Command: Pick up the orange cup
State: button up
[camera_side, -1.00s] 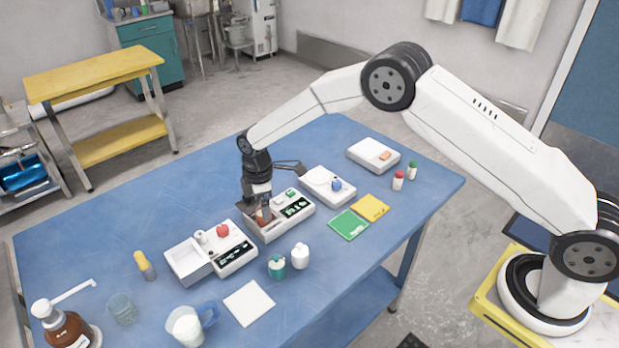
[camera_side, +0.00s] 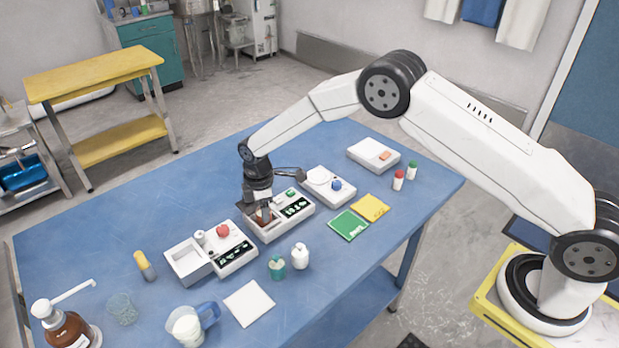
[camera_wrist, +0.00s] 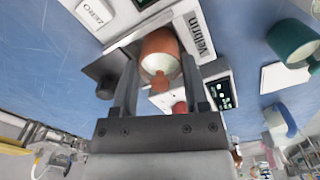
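The orange cup (camera_wrist: 158,45) sits on the machine with a dark display (camera_side: 270,235) near the middle of the blue table. In the side view only a small part of the cup (camera_side: 264,214) shows below my gripper (camera_side: 262,218). In the wrist view the cup lies between the two fingers of my gripper (camera_wrist: 160,62), its pale round face toward the camera. The fingers stand on either side of it, with what looks like a narrow gap at each side. My gripper is open around the cup.
A machine with a red knob and open white box (camera_side: 235,255) stands close on the left. A white scale-like unit (camera_side: 328,186) stands on the right. The table's left back is clear.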

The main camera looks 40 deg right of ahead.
grip_shut()
jog(key=shift+r, duration=0.15)
jog(key=shift+r, duration=0.9)
jog(key=s+d+r, duration=0.2)
jog(key=s+r, duration=0.9)
jog(key=s, duration=0.2)
jog(key=shift+s+d, duration=0.25)
jog(key=shift+s, duration=0.15)
jog(key=shift+d, duration=0.15)
